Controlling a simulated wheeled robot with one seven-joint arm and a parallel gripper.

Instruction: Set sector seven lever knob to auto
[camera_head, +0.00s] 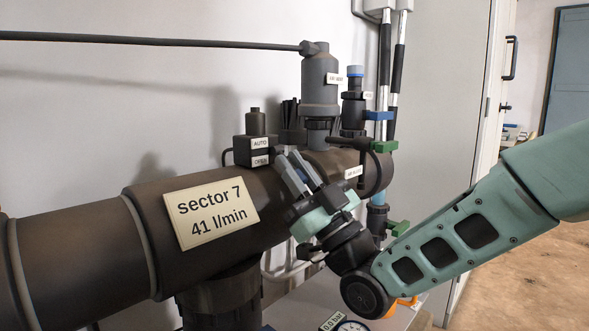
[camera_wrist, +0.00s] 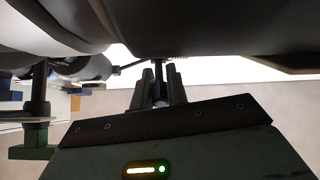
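The sector seven control is a small black box (camera_head: 255,150) on top of the big dark pipe, with an AUTO label (camera_head: 260,143) above an OPEN label (camera_head: 260,160) on its face. My gripper (camera_head: 289,163) is just right of this box, tilted up and left, its fingertips close to the box's right side. The lever knob itself is not clear in the head view; the fingers cover that spot. In the wrist view my fingers (camera_wrist: 161,85) stand close together with a dark upright piece (camera_wrist: 158,72) between them, possibly the knob. I cannot tell whether they grip it.
The pipe (camera_head: 110,235) carries a "sector 7, 41 l/min" plate (camera_head: 211,212). A grey valve body (camera_head: 320,85), a blue lever (camera_head: 379,116) and green levers (camera_head: 385,147) crowd behind and right of my gripper. Free floor (camera_head: 520,260) is at the right.

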